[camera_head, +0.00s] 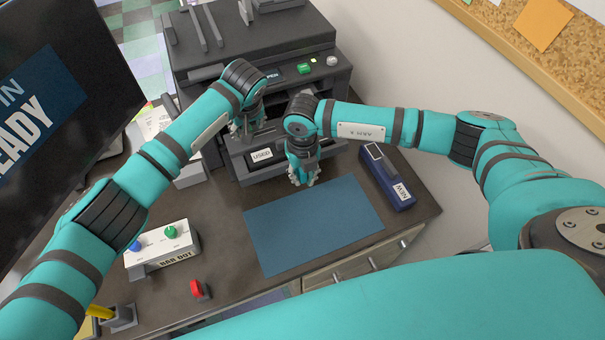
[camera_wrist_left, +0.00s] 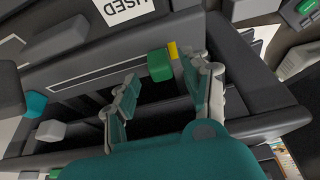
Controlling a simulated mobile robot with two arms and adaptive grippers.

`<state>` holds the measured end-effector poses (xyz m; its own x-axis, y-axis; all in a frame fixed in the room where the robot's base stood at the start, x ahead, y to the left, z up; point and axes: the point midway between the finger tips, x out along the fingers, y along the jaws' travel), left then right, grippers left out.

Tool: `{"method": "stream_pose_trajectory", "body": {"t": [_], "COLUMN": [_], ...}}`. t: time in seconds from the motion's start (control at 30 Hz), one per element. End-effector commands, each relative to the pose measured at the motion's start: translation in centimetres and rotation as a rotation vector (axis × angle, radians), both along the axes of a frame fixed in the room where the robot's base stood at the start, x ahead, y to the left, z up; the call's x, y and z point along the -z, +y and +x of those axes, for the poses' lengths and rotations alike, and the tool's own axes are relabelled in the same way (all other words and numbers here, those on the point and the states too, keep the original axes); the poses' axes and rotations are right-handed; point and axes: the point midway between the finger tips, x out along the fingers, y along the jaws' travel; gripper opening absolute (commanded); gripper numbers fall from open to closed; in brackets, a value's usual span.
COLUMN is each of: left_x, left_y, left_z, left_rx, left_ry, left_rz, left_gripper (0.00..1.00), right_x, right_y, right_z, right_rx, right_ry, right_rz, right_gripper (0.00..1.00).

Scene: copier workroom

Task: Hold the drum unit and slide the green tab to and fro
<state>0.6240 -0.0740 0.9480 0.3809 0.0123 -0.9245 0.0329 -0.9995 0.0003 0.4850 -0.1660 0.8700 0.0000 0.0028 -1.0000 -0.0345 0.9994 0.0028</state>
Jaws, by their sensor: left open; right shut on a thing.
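The used drum unit (camera_head: 235,148) is a dark block with a white USED label, at the front of the copier. In the left wrist view, a green tab (camera_wrist_left: 160,65) sits on a dark part below the USED label, with a small yellow piece beside it. My left gripper (camera_head: 241,130) is open, and in the left wrist view its fingers (camera_wrist_left: 160,78) stand on either side of the green tab; contact cannot be told. My right gripper (camera_head: 303,178) is shut at the unit's right front, fingers down; its grip is largely hidden.
The grey copier (camera_head: 320,70) fills the back. A blue mat (camera_head: 312,225) lies bare in front. A dark blue NEW unit (camera_head: 388,178) lies at right. A white button box (camera_head: 160,248), a red button (camera_head: 200,290) and a monitor (camera_head: 60,80) are at left.

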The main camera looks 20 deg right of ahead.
Motion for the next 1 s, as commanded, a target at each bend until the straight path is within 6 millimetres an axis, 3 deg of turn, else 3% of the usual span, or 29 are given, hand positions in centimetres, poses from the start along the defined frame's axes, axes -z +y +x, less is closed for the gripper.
{"method": "stream_pose_trajectory", "body": {"t": [0.2, 0.43, 0.6, 1.0], "left_x": [-4.5, -8.0, -9.1, -9.1], "left_y": [-0.1, -0.1, -0.1, -0.2], "left_z": [-1.8, -3.2, -3.7, -3.9], "left_rx": [0.002, 0.0, 0.0, 0.001], "left_ry": [-0.004, -0.002, 0.0, 0.002], "left_rz": [-0.003, -0.001, 0.001, -0.004], "left_gripper": [0.48, 0.48, 0.48, 0.48], "right_x": [-0.1, -0.1, -0.1, -0.1], "right_y": [0.0, 0.0, 0.0, 0.0], "right_z": [0.1, 0.1, 0.1, 0.1], "right_rx": [0.0, 0.0, 0.0, 0.0], "right_ry": [-0.002, -0.002, -0.002, -0.002], "right_rz": [0.001, 0.001, 0.001, 0.001], "right_gripper": [0.0, 0.0, 0.0, 0.0]}}
